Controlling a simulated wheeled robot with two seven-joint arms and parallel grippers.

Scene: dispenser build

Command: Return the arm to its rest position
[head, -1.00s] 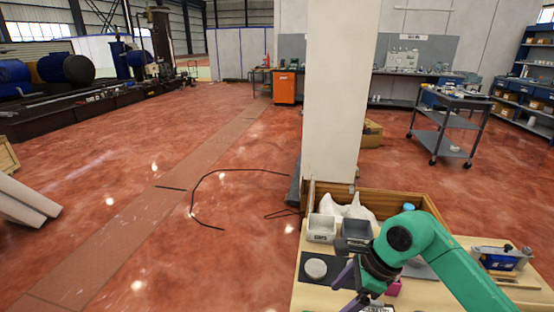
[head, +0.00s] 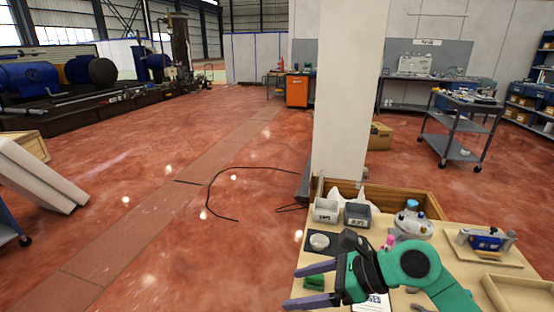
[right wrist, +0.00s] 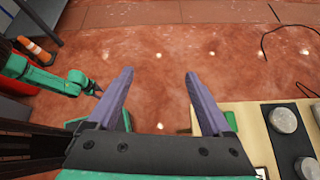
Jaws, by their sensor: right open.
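My right gripper (head: 296,287) is open and empty. Its purple fingers point left, at the left front edge of the wooden table (head: 458,238). In the right wrist view, the open fingers (right wrist: 158,75) have only red floor between their tips, with the table to their right. My right arm is green and reaches over the table's front part. At the left of the right wrist view, part of my green left arm shows with its small dark gripper (right wrist: 96,88); its jaws are too small to read.
On the table are two bins, a dark mat (head: 330,250) with a pale round lid (head: 319,241), a green block (head: 313,283), a bottle group (head: 412,220), a blue device (head: 486,242) and a wooden tray (head: 517,291). A white pillar (head: 345,95) stands behind.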

